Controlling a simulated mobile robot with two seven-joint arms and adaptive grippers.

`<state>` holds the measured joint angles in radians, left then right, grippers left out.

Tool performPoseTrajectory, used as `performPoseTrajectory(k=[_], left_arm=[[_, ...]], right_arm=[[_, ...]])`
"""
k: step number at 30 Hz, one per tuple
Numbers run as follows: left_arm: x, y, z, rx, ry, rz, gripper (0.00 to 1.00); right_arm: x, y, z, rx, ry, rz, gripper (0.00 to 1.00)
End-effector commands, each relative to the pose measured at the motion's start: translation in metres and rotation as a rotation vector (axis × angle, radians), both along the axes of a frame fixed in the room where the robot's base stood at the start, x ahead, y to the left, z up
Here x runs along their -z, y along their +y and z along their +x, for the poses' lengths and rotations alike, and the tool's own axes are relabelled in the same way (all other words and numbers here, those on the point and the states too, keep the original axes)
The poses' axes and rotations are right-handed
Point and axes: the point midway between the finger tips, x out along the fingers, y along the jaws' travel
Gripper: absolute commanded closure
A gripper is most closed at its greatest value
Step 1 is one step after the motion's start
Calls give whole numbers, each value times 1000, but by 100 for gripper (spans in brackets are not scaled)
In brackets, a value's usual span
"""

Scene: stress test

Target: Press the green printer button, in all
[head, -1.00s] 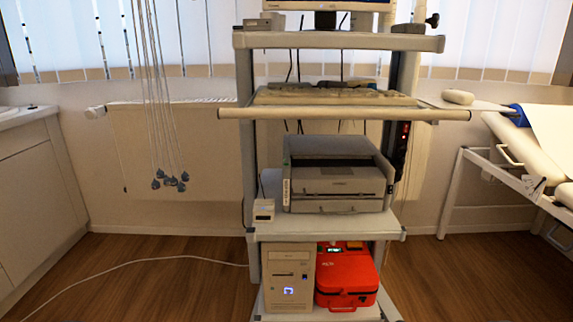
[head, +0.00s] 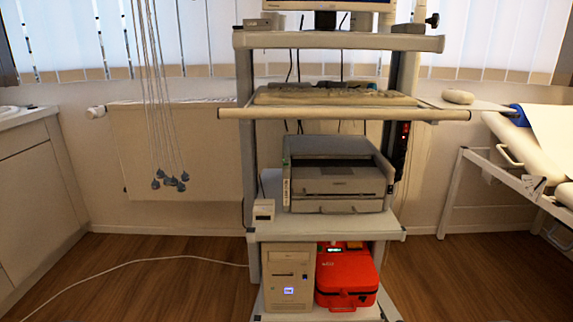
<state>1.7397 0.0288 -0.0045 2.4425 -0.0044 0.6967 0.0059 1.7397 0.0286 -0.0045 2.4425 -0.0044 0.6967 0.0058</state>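A grey and white printer (head: 336,178) stands on the middle shelf of a white cart, facing me. A narrow pale strip with small marks (head: 287,192) runs down its front left edge. I cannot make out a green button on the printer at this size. Neither of my grippers shows in the head view.
The cart's shelf (head: 325,228) also bears a small white box (head: 264,209) left of the printer. Below stand a beige computer (head: 289,278) and a red case (head: 346,278). A keyboard shelf (head: 343,114) juts out above. Hanging cables (head: 160,100) are left, a bed frame (head: 500,165) right. Floor is open both sides.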

Motion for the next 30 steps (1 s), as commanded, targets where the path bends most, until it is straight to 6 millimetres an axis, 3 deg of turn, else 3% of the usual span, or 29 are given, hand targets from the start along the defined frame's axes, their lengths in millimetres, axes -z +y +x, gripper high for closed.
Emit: performPoseTrajectory(k=[1, 4, 30], left_arm=[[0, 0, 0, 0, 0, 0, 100], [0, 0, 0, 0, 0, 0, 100], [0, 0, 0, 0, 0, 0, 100]], right_arm=[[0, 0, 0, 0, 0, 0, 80], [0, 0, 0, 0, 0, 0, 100], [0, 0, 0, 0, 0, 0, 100]])
